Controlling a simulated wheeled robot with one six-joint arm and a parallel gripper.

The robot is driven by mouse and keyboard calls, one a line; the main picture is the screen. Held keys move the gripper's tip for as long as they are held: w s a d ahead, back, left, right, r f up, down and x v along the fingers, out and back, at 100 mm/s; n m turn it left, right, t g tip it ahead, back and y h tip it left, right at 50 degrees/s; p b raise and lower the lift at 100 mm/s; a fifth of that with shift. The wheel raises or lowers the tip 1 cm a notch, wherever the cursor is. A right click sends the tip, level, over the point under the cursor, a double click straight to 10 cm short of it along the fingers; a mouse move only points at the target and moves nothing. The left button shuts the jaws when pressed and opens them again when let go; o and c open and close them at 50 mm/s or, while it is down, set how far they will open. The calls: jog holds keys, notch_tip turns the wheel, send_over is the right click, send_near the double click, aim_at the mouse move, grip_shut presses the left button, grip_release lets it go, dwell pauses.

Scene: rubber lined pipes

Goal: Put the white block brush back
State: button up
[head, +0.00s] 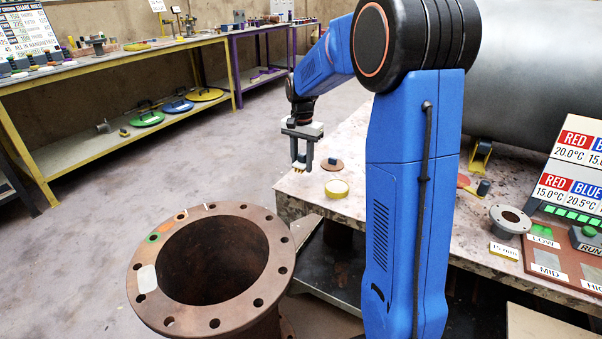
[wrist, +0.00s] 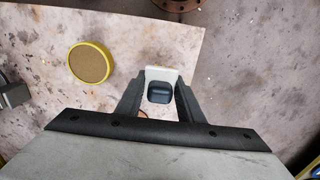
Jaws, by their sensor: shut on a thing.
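My gripper (head: 302,150) hangs over the left end of the stone-topped table in the head view. It is shut on the white block brush, whose pale lower part (head: 299,168) shows just below the fingers. In the wrist view the white block (wrist: 161,74) with its dark knob (wrist: 160,92) sits between my two fingertips (wrist: 161,86). The fingers hide its sides. I cannot tell whether its underside touches the table.
A yellow-rimmed disc (head: 337,188) and a brown disc (head: 332,165) lie on the stone table (head: 365,135) near my gripper. A rusty flanged pipe (head: 270,225) stands in front. A shelf with several coloured lids (head: 178,105) is at the back left. Floor is clear between.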

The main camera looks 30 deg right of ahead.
aim_at(302, 172)
jog(key=shift+f, duration=2)
jog(key=shift+f, duration=0.1)
jog(key=o, duration=1.1)
